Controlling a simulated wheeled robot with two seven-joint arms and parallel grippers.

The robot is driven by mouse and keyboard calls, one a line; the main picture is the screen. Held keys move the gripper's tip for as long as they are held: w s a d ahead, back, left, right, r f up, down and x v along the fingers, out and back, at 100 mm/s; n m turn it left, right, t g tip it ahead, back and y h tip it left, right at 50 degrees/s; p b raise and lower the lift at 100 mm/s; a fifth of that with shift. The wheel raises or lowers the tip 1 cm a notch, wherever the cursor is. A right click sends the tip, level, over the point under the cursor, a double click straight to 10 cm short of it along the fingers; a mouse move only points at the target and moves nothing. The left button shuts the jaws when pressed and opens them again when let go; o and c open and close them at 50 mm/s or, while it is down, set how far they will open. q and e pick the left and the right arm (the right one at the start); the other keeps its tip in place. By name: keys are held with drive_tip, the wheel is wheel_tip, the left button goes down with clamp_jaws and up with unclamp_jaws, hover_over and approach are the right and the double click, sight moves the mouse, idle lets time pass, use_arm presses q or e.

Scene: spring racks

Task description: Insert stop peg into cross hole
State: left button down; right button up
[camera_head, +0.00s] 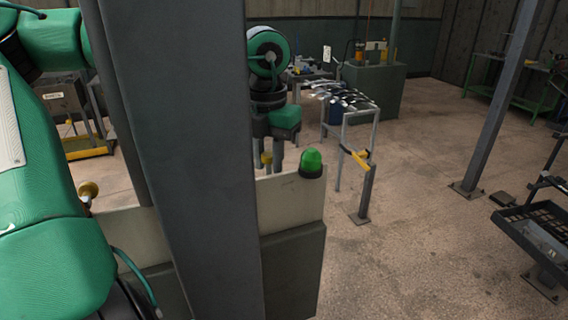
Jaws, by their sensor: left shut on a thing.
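My left gripper (275,150) hangs pointing down below a green and black wrist (268,60), just right of a wide dark column that hides part of it. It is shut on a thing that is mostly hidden. A small yellow knob (266,158) shows at its fingers, which looks like the head of a stop peg. A second yellow knob (88,190) on a short stem sits left of the column, near the large green arm link. I cannot make out the cross hole. My right gripper is not in view.
The dark column (190,150) fills the left middle of the view. A pale panel (292,205) with a green dome lamp (311,163) stands below the gripper. A rack with dark strips (345,97), a yellow-topped post (362,190) and a black tray (530,240) stand right. Floor between is clear.

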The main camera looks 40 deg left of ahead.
use_arm(q)
drive_tip(key=shift+s+a+r, duration=0.1)
drive_tip(key=shift+r, duration=0.1)
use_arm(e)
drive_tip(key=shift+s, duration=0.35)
use_arm(q)
drive_tip(key=shift+w, duration=0.2)
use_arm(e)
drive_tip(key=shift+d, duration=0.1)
use_arm(q)
drive_tip(key=shift+s, duration=0.1)
drive_tip(key=shift+b, duration=0.35)
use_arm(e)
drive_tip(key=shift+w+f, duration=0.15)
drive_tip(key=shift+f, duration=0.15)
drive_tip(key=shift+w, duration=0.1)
